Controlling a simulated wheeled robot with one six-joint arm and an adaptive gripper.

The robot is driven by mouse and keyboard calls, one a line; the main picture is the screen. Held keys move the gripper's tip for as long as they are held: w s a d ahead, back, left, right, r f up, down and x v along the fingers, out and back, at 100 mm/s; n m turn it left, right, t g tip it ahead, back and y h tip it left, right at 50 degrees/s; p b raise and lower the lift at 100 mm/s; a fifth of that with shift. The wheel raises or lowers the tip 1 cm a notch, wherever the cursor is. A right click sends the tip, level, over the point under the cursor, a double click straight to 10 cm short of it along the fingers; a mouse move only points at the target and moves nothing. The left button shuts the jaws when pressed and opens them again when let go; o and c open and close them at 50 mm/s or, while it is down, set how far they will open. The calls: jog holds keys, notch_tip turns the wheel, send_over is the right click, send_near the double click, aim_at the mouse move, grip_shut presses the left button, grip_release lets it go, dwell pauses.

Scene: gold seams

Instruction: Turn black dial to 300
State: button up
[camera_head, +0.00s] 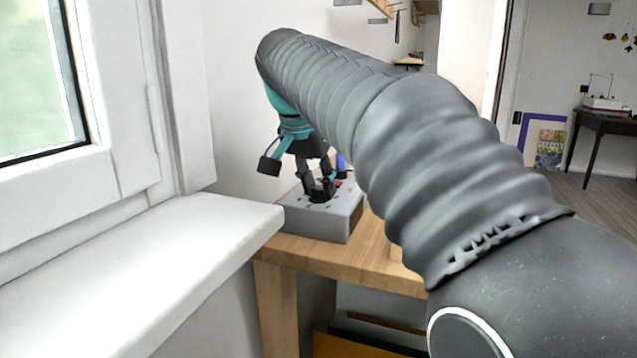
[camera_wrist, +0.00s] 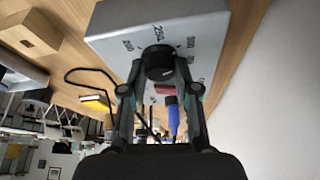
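The black dial (camera_wrist: 160,62) sits on the face of a grey box (camera_wrist: 110,18). Printed numbers around it include 200, 250 and 300. The dial's pointer mark is too small to read. My gripper (camera_wrist: 161,72) has its two fingers apart, one on each side of the dial, with a slight gap showing. In the head view, my gripper (camera_head: 319,186) points down over the grey box (camera_head: 340,228), which stands on a wooden table. Its fingers partly hide the dial (camera_head: 319,197) there.
A blue upright part (camera_wrist: 173,117) and a red part (camera_wrist: 164,91) are on the box near my fingers. The wooden table (camera_head: 375,262) meets a white window sill (camera_head: 150,270) on the left. A wooden block (camera_wrist: 28,33) lies apart on the table.

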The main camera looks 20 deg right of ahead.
jog(key=o, duration=0.3)
jog(key=shift+o, duration=0.2)
jog(key=v, duration=1.2)
